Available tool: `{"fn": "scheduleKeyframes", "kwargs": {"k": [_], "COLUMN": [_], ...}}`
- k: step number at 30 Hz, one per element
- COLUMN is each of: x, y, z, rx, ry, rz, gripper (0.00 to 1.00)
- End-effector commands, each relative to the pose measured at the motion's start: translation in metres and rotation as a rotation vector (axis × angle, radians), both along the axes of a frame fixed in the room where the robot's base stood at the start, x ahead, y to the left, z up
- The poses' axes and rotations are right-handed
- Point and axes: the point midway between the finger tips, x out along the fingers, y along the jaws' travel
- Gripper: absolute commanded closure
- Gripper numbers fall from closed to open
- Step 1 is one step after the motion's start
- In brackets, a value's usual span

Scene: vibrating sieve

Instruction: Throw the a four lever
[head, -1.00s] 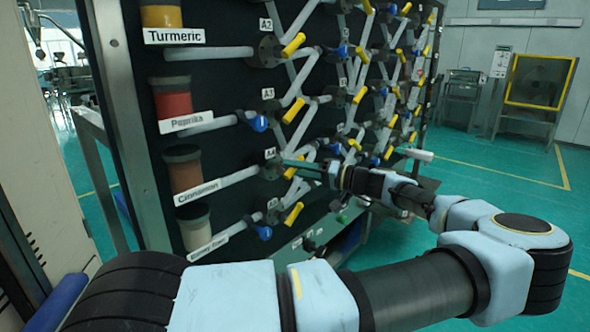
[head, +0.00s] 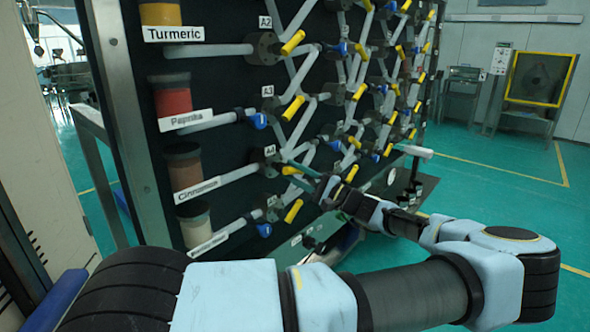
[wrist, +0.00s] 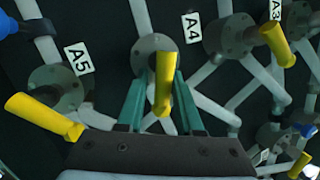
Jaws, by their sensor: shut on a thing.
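The A4 lever is a yellow handle (wrist: 162,82) on a round grey valve under the A4 label (wrist: 191,27) in the wrist view. My gripper (wrist: 162,76) has its two green fingers on either side of the handle and is shut on it. In the head view the A4 label (head: 270,152) is beside the Cinnamon row, and my gripper (head: 294,177) reaches the valve from the lower right. The handle is mostly hidden there by the fingers.
Yellow levers by A5 (wrist: 45,117) and A3 (wrist: 277,43) stand close on both sides. The dark panel carries several grey pipes and blue handles. A Cinnamon jar (head: 184,168) is at left. Green floor (head: 480,190) is open at right.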

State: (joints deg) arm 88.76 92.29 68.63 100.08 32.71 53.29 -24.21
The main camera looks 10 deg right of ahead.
Motion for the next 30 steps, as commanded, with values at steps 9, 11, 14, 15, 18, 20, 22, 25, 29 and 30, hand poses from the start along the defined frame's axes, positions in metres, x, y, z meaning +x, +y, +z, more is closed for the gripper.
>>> {"fn": "scheduleKeyframes", "kwargs": {"k": [9,11,14,15,18,20,22,25,29,30], "x": [-0.0007,-0.0008,-0.0008,-0.0008,-0.0009,-0.0009,-0.0009,-0.0008,-0.0007,-0.0007], "y": [0.0026,0.0027,0.0026,0.0024,0.0022,0.002,0.0019,0.0017,0.0015,0.0013], "z": [0.0071,0.0065,0.0057,0.0054,0.0048,0.0044,0.0041,0.0039,0.0038,0.0037], "rx": [0.157,0.173,0.196,0.202,0.213,0.216,0.218,0.219,0.219,0.219], "ry": [0.118,0.133,0.153,0.159,0.169,0.173,0.174,0.175,0.175,0.175], "rz": [0.006,0.005,0.005,0.004,0.003,0.002,0.002,0.002,0.001,0.001], "gripper": [1.0,1.0,1.0,1.0,1.0,1.0,1.0,1.0,1.0,1.0]}}
